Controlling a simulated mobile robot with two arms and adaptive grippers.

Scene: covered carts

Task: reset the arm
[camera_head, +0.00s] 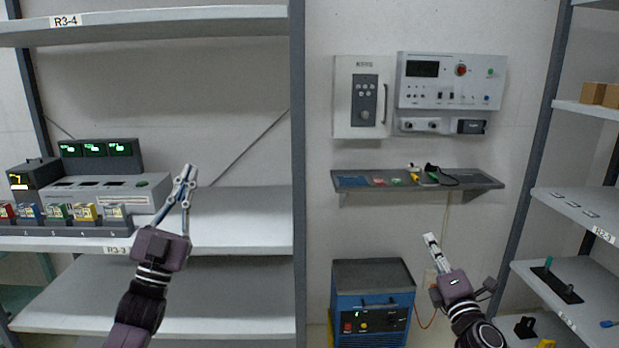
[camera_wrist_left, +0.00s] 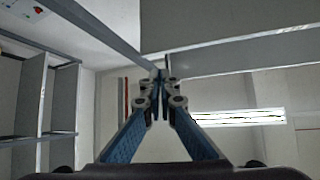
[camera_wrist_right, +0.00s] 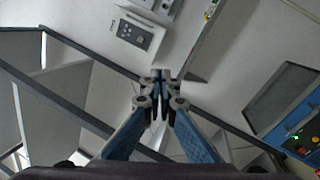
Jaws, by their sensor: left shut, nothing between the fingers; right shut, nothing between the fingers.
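My left gripper (camera_head: 187,172) is raised in front of the left shelf rack, its fingers pointing up. It is shut and empty; its fingertips meet in the left wrist view (camera_wrist_left: 161,75). My right gripper (camera_head: 430,239) is in front of the back wall, below the wall shelf and up to the right of the blue cabinet. It is shut and empty; its fingertips meet in the right wrist view (camera_wrist_right: 160,75). Neither gripper touches an object.
The left rack (camera_head: 240,225) holds a grey device (camera_head: 105,190) with green displays and several coloured blocks. A wall shelf (camera_head: 345,181) holds small tools under a control panel (camera_head: 450,82). A blue cabinet (camera_head: 372,300) stands on the floor. A right rack (camera_head: 570,207) carries boxes and parts.

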